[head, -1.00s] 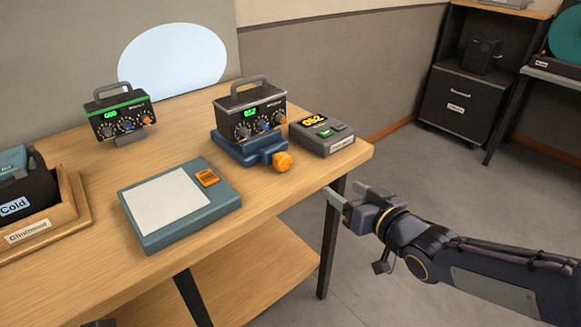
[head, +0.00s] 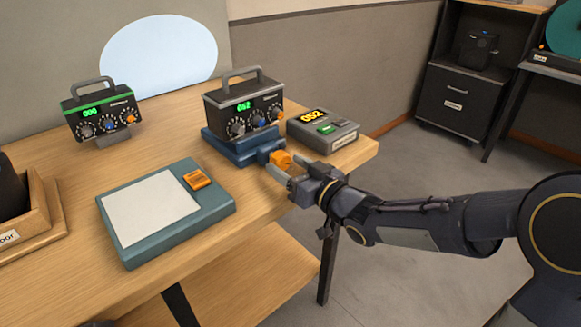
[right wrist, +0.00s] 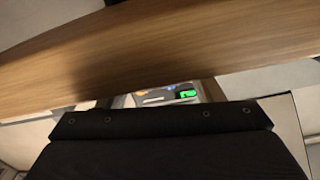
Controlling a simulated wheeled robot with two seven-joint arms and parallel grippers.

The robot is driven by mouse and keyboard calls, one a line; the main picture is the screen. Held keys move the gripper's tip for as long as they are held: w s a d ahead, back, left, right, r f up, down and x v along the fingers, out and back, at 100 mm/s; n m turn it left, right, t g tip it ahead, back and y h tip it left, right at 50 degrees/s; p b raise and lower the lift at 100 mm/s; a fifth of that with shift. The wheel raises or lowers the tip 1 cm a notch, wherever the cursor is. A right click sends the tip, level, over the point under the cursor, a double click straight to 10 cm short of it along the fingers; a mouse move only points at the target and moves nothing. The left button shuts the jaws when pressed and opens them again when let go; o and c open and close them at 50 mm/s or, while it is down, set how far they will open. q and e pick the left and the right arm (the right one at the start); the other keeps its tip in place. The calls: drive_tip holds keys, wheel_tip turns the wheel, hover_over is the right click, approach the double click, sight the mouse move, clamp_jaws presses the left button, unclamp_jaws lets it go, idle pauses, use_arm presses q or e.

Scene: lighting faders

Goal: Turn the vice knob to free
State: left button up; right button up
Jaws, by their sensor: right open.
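The orange vice knob (head: 281,159) sticks out from the front of the blue vice (head: 240,148) on the table in the head view. A black fader box (head: 243,108) with a grey handle and a green 052 display sits in the vice. My right gripper (head: 283,172) is open, its fingertips close to the knob at the table's right edge. I cannot tell whether they touch it. In the right wrist view the gripper's dark body hides most of the scene, and the knob cannot be made out. My left gripper is not in view.
A grey box with a yellow 052 display (head: 323,130) stands right of the vice. A teal pad with a white sheet (head: 165,210) lies in front. Another fader box with a green stripe (head: 102,110) stands at left. The floor right of the table is free.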

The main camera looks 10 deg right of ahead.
drive_tip(key=c, duration=1)
drive_tip(key=shift+o, duration=0.2)
drive_tip(key=n+b, duration=0.3)
drive_tip(key=shift+f+b, duration=0.2)
drive_tip(key=shift+b, duration=0.2)
drive_tip(key=n+b, duration=0.2)
drive_tip(key=shift+n+b, duration=0.3)
drive_tip(key=shift+r+n+b, duration=0.15)
drive_tip(key=shift+n+b, duration=0.35)
drive_tip(key=shift+n, duration=0.2)
drive_tip(key=o, duration=1)
drive_tip(key=shift+c, duration=0.2)
drive_tip(key=shift+s, duration=0.1)
